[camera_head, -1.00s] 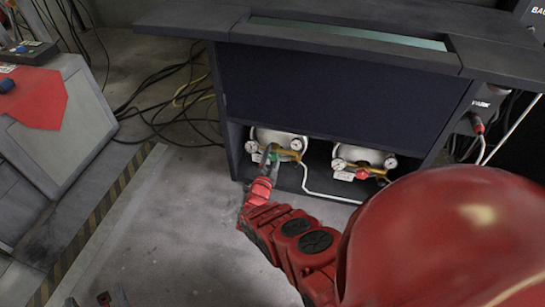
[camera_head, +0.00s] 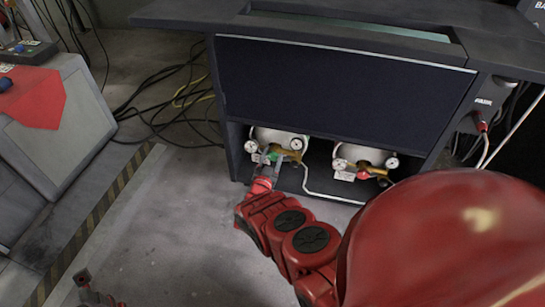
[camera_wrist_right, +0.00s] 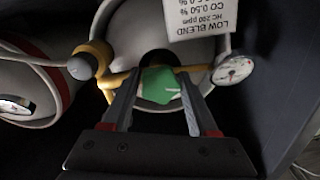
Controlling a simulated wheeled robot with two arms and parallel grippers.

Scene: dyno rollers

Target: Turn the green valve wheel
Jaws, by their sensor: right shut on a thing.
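The green valve wheel (camera_head: 272,157) is on the left gas cylinder (camera_head: 281,138), on the low shelf of the dark cabinet. In the right wrist view the green wheel (camera_wrist_right: 160,85) sits between my two fingers, below the cylinder's white label. My right gripper (camera_head: 268,163) is shut on the wheel; it also shows in the right wrist view (camera_wrist_right: 158,98). The fingers hide the wheel's sides. Part of my left gripper (camera_head: 95,292) shows at the bottom left of the head view, low and far from the valve; its jaws are not clear.
A second cylinder (camera_head: 365,156) with a red knob (camera_head: 363,174) stands to the right on the same shelf. Brass fittings and gauges (camera_wrist_right: 234,70) flank the green wheel closely. Cables (camera_head: 165,100) lie left of the cabinet (camera_head: 340,85). The floor in front is clear.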

